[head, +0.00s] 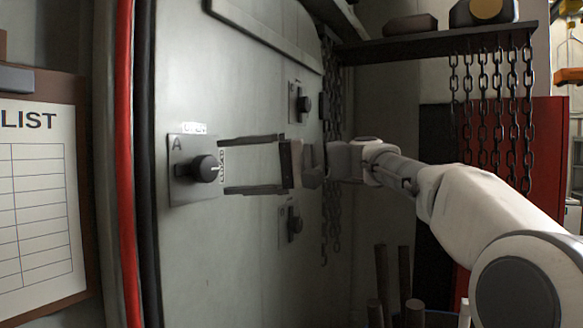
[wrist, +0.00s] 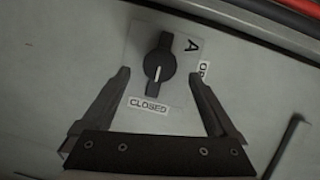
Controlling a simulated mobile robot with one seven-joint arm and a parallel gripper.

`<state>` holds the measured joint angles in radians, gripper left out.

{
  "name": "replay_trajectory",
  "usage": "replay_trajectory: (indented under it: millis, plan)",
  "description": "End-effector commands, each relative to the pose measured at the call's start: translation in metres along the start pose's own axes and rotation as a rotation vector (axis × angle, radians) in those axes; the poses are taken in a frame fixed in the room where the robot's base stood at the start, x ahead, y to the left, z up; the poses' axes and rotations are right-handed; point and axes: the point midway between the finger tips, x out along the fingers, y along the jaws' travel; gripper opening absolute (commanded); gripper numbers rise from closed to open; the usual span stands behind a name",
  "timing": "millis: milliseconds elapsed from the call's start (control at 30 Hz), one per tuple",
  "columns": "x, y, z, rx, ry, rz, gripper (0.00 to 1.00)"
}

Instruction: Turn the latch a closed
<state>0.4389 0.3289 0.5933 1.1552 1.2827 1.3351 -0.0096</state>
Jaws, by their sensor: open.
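Latch A (head: 203,168) is a round black knob on a grey plate (head: 180,190) marked "A", on the pale metal panel at left. In the wrist view, the knob (wrist: 159,65) has a long black grip bar with a white mark. The mark points at the "CLOSED" label (wrist: 148,104); an "OPEN" label, partly hidden by a finger, is at the plate's right side. My gripper (head: 224,165) is open and empty, its fingers pointing at the knob. In the wrist view, the fingertips (wrist: 160,74) lie either side of the knob, with gaps; neither appears to touch it.
Two similar latches sit farther along the panel, one upper (head: 304,104) and one lower (head: 293,226). Chains (head: 490,100) hang from a dark shelf (head: 440,44) at right. A red hose (head: 123,150) and a checklist board (head: 38,190) are at left. Dark rods (head: 404,280) stand below my arm.

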Motion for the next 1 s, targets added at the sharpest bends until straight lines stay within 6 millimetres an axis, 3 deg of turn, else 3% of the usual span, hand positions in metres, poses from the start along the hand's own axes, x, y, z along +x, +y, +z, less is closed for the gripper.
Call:
replay_trajectory:
  millis: [300,500,700,1000]
  plan:
    - [-0.080,0.001,-0.001,0.000,0.006,0.001,0.94]
    - [-0.113,0.000,-0.001,0.001,0.003,-0.001,0.94]
    - [-0.126,0.000,0.000,0.002,0.001,-0.001,0.94]
    - [-0.127,0.000,0.000,0.001,0.001,0.000,0.94]
